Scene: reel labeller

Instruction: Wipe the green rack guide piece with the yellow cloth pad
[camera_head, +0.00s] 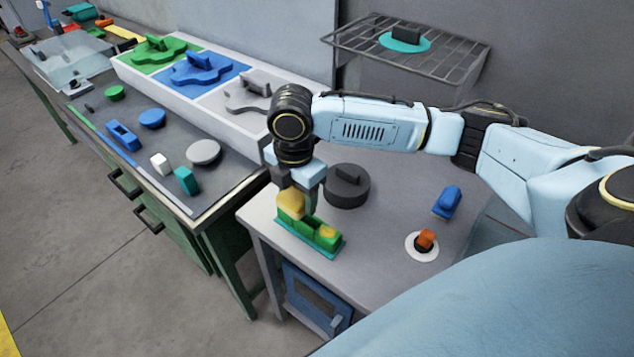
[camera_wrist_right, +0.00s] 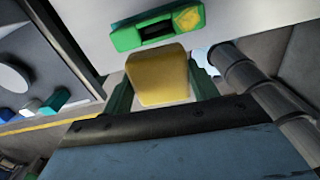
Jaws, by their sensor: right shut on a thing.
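The green rack guide piece (camera_head: 313,236) sits on a teal base near the front left corner of the nearer grey table. It has a yellow patch (camera_head: 327,232) on its right end, which also shows in the right wrist view (camera_wrist_right: 188,19). My right gripper (camera_head: 297,198) points down over the left part of the piece, shut on the yellow cloth pad (camera_head: 290,203). In the right wrist view the pad (camera_wrist_right: 158,76) is between the fingers, beside the green piece (camera_wrist_right: 125,40). I cannot tell whether pad and piece touch. My left gripper is out of view.
A dark round block (camera_head: 346,190) stands just behind the piece. A blue block (camera_head: 447,202) and an orange knob on a white disc (camera_head: 421,255) are to the right. A wire shelf (camera_head: 375,36) hangs behind. A bench with several parts (camera_head: 135,170) stands left.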

